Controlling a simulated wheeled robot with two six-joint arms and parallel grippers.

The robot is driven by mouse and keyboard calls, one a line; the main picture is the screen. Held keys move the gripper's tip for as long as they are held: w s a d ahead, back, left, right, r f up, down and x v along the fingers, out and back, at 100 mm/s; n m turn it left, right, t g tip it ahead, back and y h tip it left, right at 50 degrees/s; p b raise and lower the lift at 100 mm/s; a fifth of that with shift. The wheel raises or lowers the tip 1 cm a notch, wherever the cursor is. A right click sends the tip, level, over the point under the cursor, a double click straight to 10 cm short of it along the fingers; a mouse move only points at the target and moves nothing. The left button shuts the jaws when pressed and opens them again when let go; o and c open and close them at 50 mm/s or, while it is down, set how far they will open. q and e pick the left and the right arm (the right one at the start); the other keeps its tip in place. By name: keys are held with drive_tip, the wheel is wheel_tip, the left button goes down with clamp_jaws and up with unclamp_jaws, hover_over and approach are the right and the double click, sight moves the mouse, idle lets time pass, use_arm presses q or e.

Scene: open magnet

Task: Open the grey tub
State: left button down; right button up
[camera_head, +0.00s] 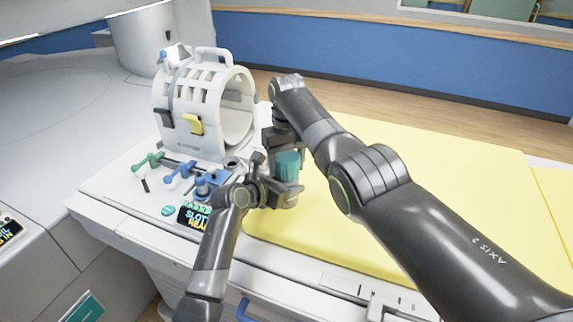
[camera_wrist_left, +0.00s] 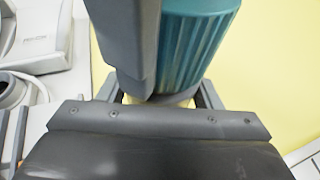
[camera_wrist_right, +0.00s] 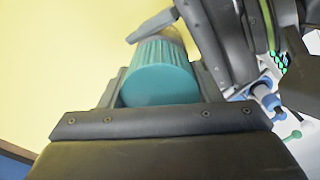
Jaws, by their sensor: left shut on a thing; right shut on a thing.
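The grey tub (camera_wrist_right: 176,34) has a ridged teal screw lid (camera_head: 287,165). It is held above the front left corner of the yellow pad, close to upright. My left gripper (camera_head: 284,194) is shut on the tub's body from the left, below the lid. My right gripper (camera_head: 286,148) is shut around the lid from above. The lid's ridged side shows in the left wrist view (camera_wrist_left: 195,45), and its flat top shows in the right wrist view (camera_wrist_right: 158,85). Most of the tub's body is hidden by the fingers. I cannot tell whether the lid is loose.
A white cylindrical coil (camera_head: 205,105) stands behind to the left. Green and blue handled fittings (camera_head: 180,172) and a small display (camera_head: 196,217) lie on the white bench in front of it. The yellow pad (camera_head: 430,165) is clear to the right.

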sight(287, 156)
drive_tip(key=shift+r, duration=0.95)
drive_tip(key=shift+r, duration=2)
use_arm(q)
drive_tip(key=shift+c, duration=1.8)
unclamp_jaws()
